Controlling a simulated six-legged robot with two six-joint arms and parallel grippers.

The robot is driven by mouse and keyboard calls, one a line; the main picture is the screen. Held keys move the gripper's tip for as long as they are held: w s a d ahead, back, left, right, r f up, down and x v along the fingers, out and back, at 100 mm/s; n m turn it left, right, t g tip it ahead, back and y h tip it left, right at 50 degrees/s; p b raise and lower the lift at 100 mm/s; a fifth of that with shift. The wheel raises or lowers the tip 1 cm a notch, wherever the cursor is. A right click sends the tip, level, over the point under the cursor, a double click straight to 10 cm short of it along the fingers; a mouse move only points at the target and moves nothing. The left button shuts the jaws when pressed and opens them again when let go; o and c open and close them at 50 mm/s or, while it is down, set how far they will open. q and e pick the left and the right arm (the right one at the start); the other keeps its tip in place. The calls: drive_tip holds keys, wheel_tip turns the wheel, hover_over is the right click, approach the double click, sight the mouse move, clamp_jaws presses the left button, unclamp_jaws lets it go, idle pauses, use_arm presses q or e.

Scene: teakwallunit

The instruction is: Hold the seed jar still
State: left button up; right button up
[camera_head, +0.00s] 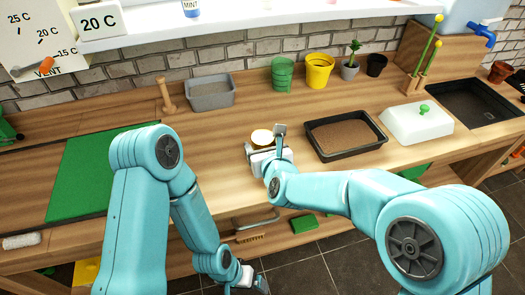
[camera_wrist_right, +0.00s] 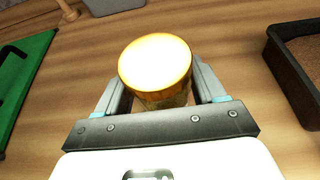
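The seed jar (camera_head: 261,136) stands on the wooden bench, with a pale, bright round top. In the right wrist view the jar (camera_wrist_right: 155,64) shows a glowing yellow-white top and a darker body below. My right gripper (camera_head: 266,143) is at the jar, with one finger on each side of it. In the wrist view the gripper (camera_wrist_right: 158,88) has its fingers close to the jar's sides; I cannot tell if they press on it.
A black tray of soil (camera_head: 346,154) lies right of the jar. A grey bin (camera_head: 210,107) and a wooden dibber-like peg (camera_head: 165,92) stand behind left. Green and yellow pots (camera_head: 320,84) stand at the back. A green mat (camera_head: 88,165) lies left. A white lid (camera_head: 416,126) is far right.

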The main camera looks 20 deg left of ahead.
drive_tip(key=shift+w, duration=0.1)
drive_tip(key=c, duration=0.6)
drive_tip(key=shift+c, duration=0.2)
wheel_tip(320, 180, up, 8)
drive_tip(key=shift+r+p, duration=0.25)
drive_tip(key=shift+p, duration=0.25)
wheel_tip(320, 180, up, 12)
drive_tip(key=p, duration=0.5)
drive_tip(key=shift+f, duration=0.25)
